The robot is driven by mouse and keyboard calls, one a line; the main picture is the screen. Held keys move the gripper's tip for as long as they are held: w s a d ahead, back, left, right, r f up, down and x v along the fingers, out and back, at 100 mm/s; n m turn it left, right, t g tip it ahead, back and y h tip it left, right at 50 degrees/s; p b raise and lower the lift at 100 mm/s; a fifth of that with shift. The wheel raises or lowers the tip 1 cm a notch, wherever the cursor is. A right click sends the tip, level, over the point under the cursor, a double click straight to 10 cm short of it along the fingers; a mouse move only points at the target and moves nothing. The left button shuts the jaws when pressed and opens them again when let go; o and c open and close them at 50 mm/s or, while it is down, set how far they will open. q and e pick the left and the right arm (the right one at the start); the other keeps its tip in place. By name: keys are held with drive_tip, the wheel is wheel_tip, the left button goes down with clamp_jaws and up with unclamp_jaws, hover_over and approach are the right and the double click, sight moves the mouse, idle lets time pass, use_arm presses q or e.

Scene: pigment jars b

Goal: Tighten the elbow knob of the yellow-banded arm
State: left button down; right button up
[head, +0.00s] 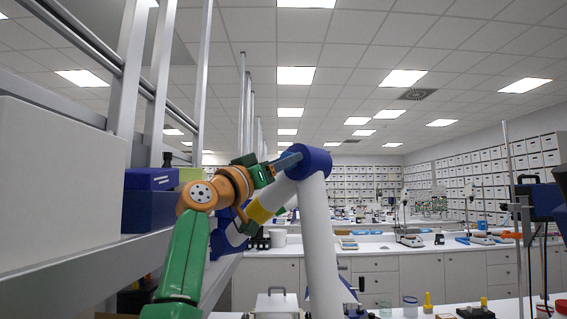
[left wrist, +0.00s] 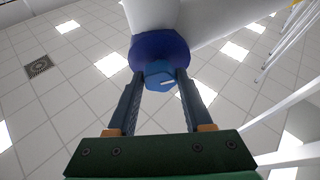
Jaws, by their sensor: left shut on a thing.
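The white arm with a yellow band (head: 258,212) rises in the middle of the head view to a dark blue elbow joint (head: 316,161). In the left wrist view, a faceted blue elbow knob (left wrist: 158,73) with a white mark sits on the dark blue joint disc (left wrist: 151,46). My left gripper (head: 287,161) comes in from the left at elbow height. Its two fingers (left wrist: 160,80) are shut on the knob, one on each side. In the head view, the fingers largely hide the knob. My right gripper is not in view.
A shelf with a large grey box (head: 58,185) and a dark blue box (head: 150,198) lies left, close to my left arm. Metal uprights (head: 158,75) stand above it. A bench (head: 440,250) with lab items runs behind. The space above the elbow is open.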

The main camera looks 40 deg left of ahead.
use_arm(q)
drive_tip(key=shift+m+h, duration=0.4)
drive_tip(key=shift+m, duration=0.2)
drive_tip(key=shift+c, duration=1.5)
unclamp_jaws()
drive_tip(key=shift+f, duration=0.1)
drive_tip(key=b+v, duration=0.7)
